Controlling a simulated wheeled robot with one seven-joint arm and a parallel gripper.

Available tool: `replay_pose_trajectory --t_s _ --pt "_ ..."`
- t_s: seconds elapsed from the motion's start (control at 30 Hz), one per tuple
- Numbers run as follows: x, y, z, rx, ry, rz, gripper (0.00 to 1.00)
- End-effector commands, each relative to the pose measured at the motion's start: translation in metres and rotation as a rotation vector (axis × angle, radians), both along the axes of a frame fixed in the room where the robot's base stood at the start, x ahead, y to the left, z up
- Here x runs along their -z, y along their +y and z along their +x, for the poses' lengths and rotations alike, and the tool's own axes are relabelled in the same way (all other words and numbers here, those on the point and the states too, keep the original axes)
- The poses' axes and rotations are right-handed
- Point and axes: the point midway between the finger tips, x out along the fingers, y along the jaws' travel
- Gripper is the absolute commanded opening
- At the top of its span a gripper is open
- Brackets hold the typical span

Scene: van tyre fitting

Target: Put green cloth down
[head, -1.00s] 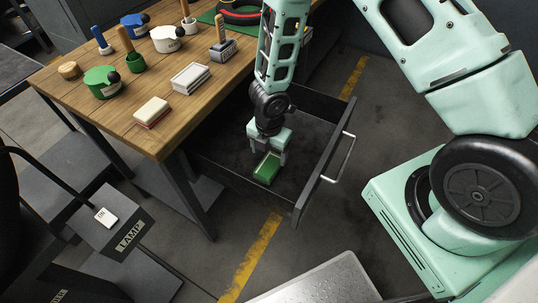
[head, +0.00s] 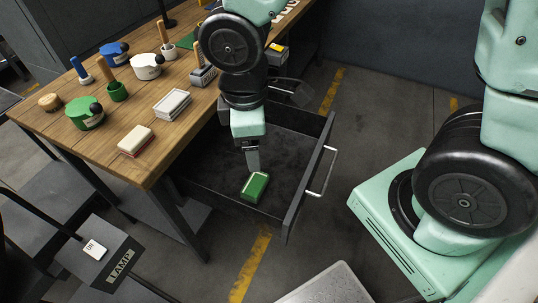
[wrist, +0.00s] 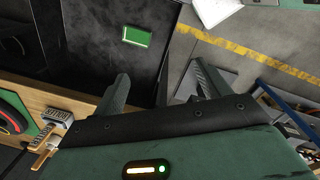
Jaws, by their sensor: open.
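The green cloth (head: 255,187) is a small folded block with a pale edge. It lies on the floor of the open drawer (head: 318,188), near the drawer's front left part. It also shows in the wrist view (wrist: 137,36), lying flat and apart from my fingers. My gripper (head: 253,165) is open and empty, above and just behind the cloth in the head view. In the wrist view my two fingers (wrist: 160,88) are spread with nothing between them.
A lamp switch box (head: 104,254) stands at lower left. The rest of the drawer floor is clear.

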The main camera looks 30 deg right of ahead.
Motion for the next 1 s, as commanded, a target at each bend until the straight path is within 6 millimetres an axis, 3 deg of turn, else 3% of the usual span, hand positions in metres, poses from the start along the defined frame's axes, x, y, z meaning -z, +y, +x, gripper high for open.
replay_pose_trajectory --t_s 0.03,0.1,0.3,0.47,1.0 --pt "-0.017 0.004 -0.019 0.088 -0.010 0.021 0.76" --pt "-0.031 0.009 -0.042 0.210 -0.002 0.050 0.76" --pt "-0.054 0.016 -0.087 0.426 0.029 0.111 0.76" --pt "-0.057 0.018 -0.095 0.471 0.040 0.124 0.76" --pt "-0.057 0.018 -0.094 0.468 0.040 0.123 0.76"
